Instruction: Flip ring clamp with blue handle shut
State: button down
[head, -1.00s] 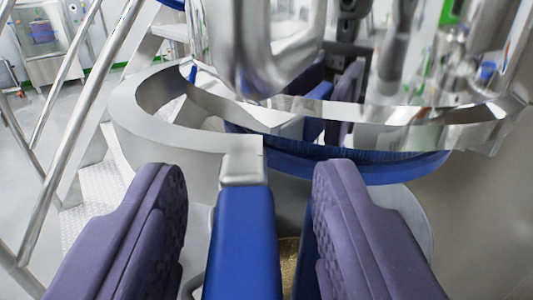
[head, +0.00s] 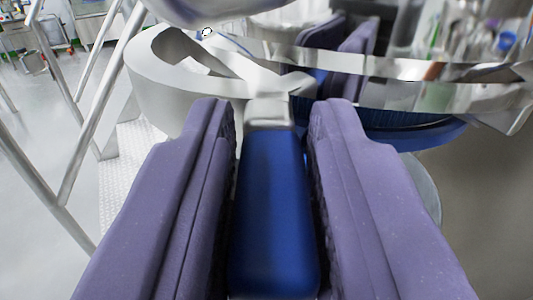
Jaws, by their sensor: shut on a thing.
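The blue handle (head: 268,215) of the ring clamp lies between the two purple fingers of my gripper (head: 272,175), which is shut on it. The handle's far end joins the pale metal clamp ring (head: 165,95), which curves away to the left and back. The ring stands out from the round steel vessel at its left side. A blue band (head: 420,135) runs under the steel rim at right. The clamp's far side is hidden behind the vessel parts.
Steel handrails (head: 100,110) and a tread plate (head: 125,175) stand at left. A shiny steel rim (head: 440,70) crosses at right and mirrors my fingers. Pale open floor (head: 50,190) lies at far left.

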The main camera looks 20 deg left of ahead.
jog(key=shift+d, duration=0.2)
jog(key=shift+a, duration=0.1)
jog(key=c, duration=1)
grip_release()
jog(key=p+v, duration=0.1)
jog(key=v, duration=0.6)
jog(key=shift+s, duration=0.35)
jog(key=shift+c, duration=0.2)
